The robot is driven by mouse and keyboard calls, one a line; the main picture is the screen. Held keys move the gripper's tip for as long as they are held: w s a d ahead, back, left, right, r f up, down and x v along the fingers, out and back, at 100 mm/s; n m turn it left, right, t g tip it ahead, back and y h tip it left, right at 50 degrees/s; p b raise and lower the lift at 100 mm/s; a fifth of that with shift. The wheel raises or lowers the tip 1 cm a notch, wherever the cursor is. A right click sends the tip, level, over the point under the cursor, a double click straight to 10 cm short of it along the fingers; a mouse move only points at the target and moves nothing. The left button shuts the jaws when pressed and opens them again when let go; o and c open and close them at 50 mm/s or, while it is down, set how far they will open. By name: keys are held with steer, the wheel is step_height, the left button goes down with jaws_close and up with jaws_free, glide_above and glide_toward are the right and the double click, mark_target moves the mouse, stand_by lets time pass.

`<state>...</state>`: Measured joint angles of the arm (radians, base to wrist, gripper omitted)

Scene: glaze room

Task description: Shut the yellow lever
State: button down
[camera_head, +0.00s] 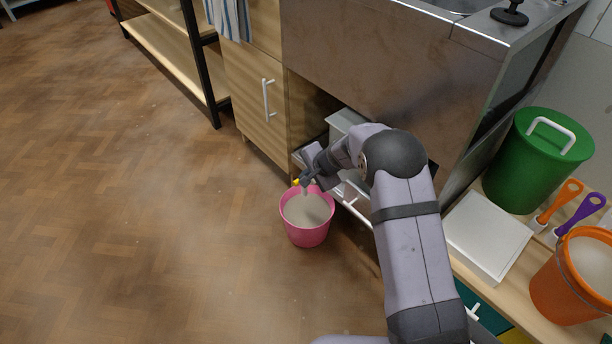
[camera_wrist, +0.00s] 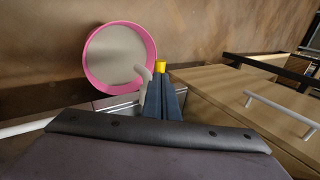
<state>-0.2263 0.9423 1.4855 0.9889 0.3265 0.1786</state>
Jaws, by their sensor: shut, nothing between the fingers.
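The yellow lever (camera_head: 296,182) shows as a small yellow tip just above the pink bucket's rim in the head view. In the wrist view the yellow lever (camera_wrist: 161,66) shows at the tips of my gripper (camera_wrist: 160,85). A pale curved spout (camera_wrist: 143,76) is just left of the fingers. My gripper (camera_head: 305,180) is shut with nothing between its fingers, close to the lever; I cannot tell whether they touch. The lever's lower part is hidden behind the fingers. The pink bucket (camera_head: 283,213) stands on the floor below and holds a greyish liquid.
A wooden cabinet (camera_head: 256,130) with a white handle (camera_head: 267,98) stands left of the opening under the metal sink (camera_head: 400,60). A green bin (camera_head: 530,165), a white box (camera_head: 487,238) and an orange bucket (camera_head: 560,290) stand at the right. The floor at left is clear.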

steer(key=shift+w+a+m+h+p, duration=0.15)
steer(key=shift+a+m+h+p, duration=0.15)
steer(key=shift+m+p, duration=0.2)
steer(key=shift+w+a+r+p, duration=0.1)
steer(key=shift+w+a+p, duration=0.3)
steer(key=shift+p, duration=0.35)
steer(key=w+p, duration=0.1)
steer(key=w+a+p, duration=0.1)
steer(key=w+p, duration=0.1)
steer(key=w+a+p, duration=0.1)
steer(key=shift+w+a+p, duration=0.1)
steer(key=shift+w+p, duration=0.15)
steer(key=shift+p, duration=0.15)
steer(key=shift+s+d, duration=0.25)
steer(key=shift+d, duration=0.45)
